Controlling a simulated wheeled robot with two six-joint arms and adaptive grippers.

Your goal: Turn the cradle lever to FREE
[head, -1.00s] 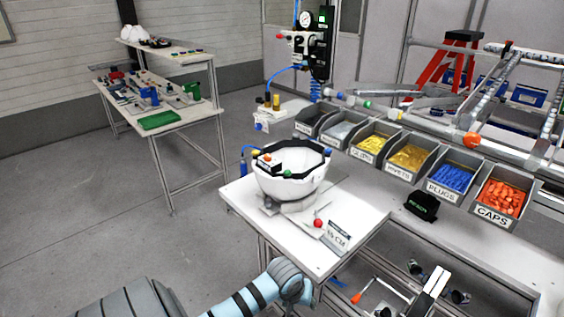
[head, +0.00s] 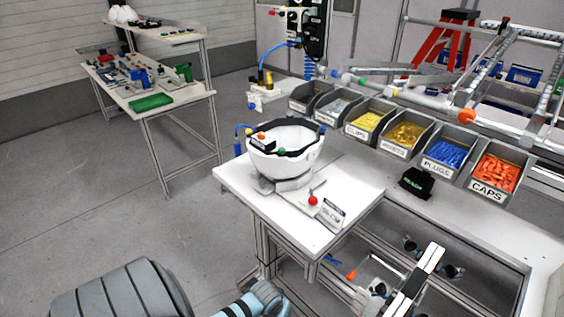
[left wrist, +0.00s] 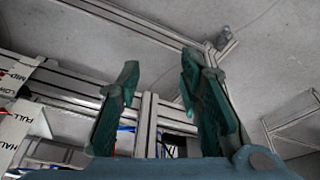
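A white helmet shell (head: 290,164) with a black rim sits open side up in a grey cradle (head: 284,184) on the white bench top. A lever with a red ball knob (head: 313,201) stands in front of the cradle. A small label plate (head: 332,212) is beside it; its words are too small to read. My left gripper (left wrist: 158,78) is open and empty in the left wrist view, among metal frame bars. In the head view only part of my left arm (head: 252,302) shows at the bottom edge, apart from the lever. My right gripper is not in view.
Labelled bins, including clips (head: 363,129), plugs (head: 446,160) and caps (head: 490,176), line the back right. A black block (head: 417,182) lies before them. Under the bench are metal rails and an orange-tipped rod (head: 352,274). Open floor lies left.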

